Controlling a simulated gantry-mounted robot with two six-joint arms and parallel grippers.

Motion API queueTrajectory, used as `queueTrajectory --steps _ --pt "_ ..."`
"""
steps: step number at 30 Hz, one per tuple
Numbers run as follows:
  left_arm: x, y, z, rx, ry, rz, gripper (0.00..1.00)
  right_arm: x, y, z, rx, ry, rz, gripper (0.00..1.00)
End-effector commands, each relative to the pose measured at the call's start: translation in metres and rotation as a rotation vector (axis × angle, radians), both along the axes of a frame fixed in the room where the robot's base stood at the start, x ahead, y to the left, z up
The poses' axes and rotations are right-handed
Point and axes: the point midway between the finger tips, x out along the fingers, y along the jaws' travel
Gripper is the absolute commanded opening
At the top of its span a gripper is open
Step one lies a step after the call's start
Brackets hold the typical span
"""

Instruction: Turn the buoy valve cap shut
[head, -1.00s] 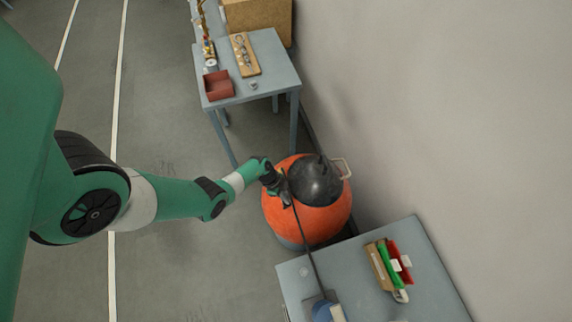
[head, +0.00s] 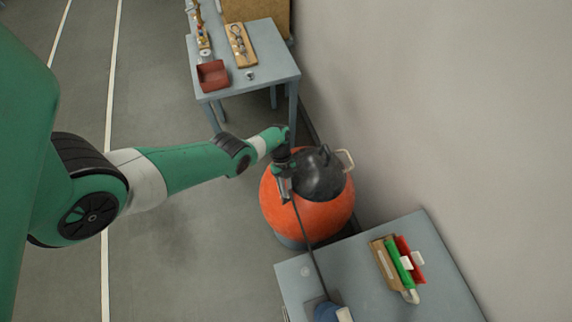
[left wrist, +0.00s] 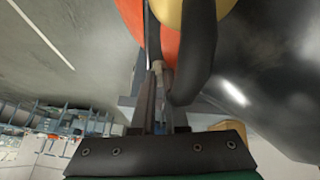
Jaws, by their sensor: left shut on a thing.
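The orange buoy (head: 322,217) with a black domed top (head: 320,176) stands on the floor between two tables. My left gripper (head: 286,198) is at its left side, beside the black top, pointing down. In the left wrist view its fingers (left wrist: 160,98) are shut, with a small tan piece (left wrist: 157,70) at their tips, apparently part of the valve cap; fingers hide most of it. A thin black hose (head: 312,258) runs from beside the gripper to the near table. My right gripper is not in view.
A pale rope handle (head: 347,160) is on the buoy's right. The near table (head: 350,270) holds a blue pump (head: 327,312) and a box of red and green items (head: 398,265). The far table (head: 275,60) carries a red bin (head: 212,75). The wall is close on the right.

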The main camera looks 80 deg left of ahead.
Motion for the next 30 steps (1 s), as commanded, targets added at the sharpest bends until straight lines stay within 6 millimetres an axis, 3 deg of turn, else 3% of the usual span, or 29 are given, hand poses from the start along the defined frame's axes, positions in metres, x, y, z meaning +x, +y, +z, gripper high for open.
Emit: queueTrajectory --steps 9,26,27,30 --pt "0.001 0.0 -0.003 -0.014 -0.006 -0.135 0.0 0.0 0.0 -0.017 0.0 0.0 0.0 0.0" --pt "0.001 0.0 -0.002 -0.015 -0.006 -0.164 0.0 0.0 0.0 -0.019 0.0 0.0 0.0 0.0" --pt "0.001 0.001 -0.002 -0.015 -0.006 -0.164 0.18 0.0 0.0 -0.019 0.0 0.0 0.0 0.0" --pt "0.001 0.0 -0.002 -0.016 -0.006 -0.163 0.36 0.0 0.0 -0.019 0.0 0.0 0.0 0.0"
